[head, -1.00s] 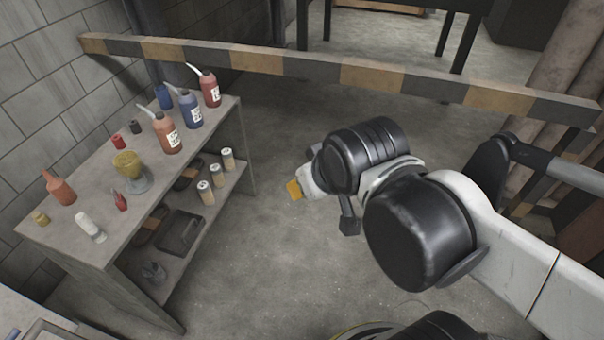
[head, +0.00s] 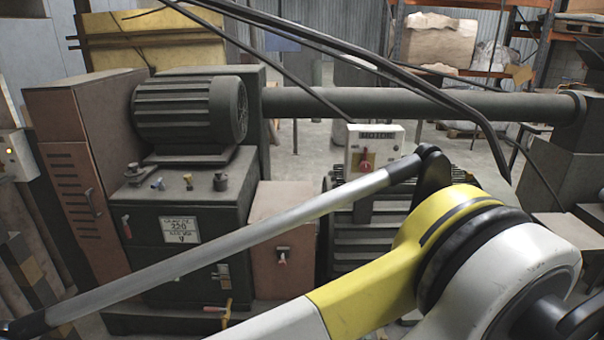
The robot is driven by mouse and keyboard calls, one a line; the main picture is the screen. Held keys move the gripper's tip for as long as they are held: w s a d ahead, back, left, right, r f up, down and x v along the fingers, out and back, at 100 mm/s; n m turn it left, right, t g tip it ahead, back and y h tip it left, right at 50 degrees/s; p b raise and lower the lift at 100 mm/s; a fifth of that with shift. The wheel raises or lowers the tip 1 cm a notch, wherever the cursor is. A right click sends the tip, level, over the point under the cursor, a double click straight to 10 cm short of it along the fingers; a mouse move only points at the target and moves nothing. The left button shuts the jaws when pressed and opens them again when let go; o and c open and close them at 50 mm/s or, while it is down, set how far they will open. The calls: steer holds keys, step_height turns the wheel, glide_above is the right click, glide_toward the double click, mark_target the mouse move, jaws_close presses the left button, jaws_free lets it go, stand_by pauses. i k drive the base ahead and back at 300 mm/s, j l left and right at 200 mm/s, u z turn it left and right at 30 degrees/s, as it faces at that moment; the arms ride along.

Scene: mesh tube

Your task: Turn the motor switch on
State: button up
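The motor switch is a white box (head: 392,148) with a dark label strip along its top that seems to read "MOTORE". A red knob (head: 366,160) sits on its front face. The box stands above a dark ribbed motor (head: 372,215), right of centre in the head view. My arm crosses in front of the lower part of this area. My gripper is outside the head view, so its opening and anything in it cannot be seen.
A dark machine cabinet (head: 215,235) carries another ribbed motor (head: 188,108) and a sign reading 220. A smaller box (head: 282,235) with a lever stands beside it. Black cables hang across the top. A long horizontal pipe (head: 330,102) runs behind the switch box.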

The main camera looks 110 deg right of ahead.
mark_target(365, 167)
steer(key=z, duration=4.25)
